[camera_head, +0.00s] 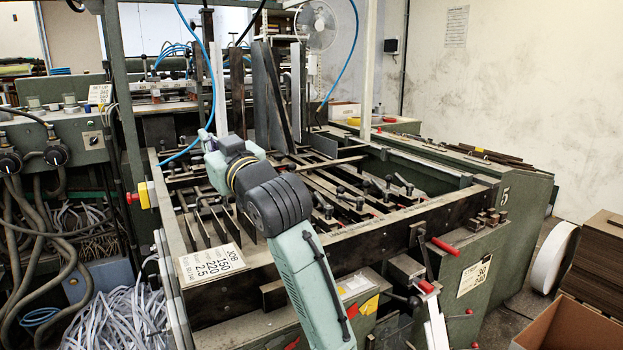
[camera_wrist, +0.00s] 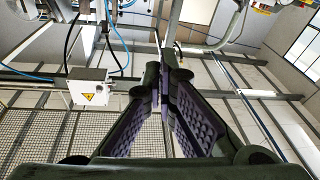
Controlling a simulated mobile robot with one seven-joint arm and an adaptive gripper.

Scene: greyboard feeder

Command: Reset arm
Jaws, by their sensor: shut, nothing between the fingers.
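My arm reaches up and forward over the greyboard feeder (camera_head: 345,235) in the head view.
A control panel (camera_head: 65,140) with knobs and hanging cables stands at the left. Upright metal plates (camera_head: 270,95) and a fan (camera_head: 315,27) rise at the back. Stacked board (camera_head: 600,262) and an open cardboard box (camera_head: 572,328) are at the lower right. A white box with a warning sign (camera_wrist: 90,88) hangs overhead.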

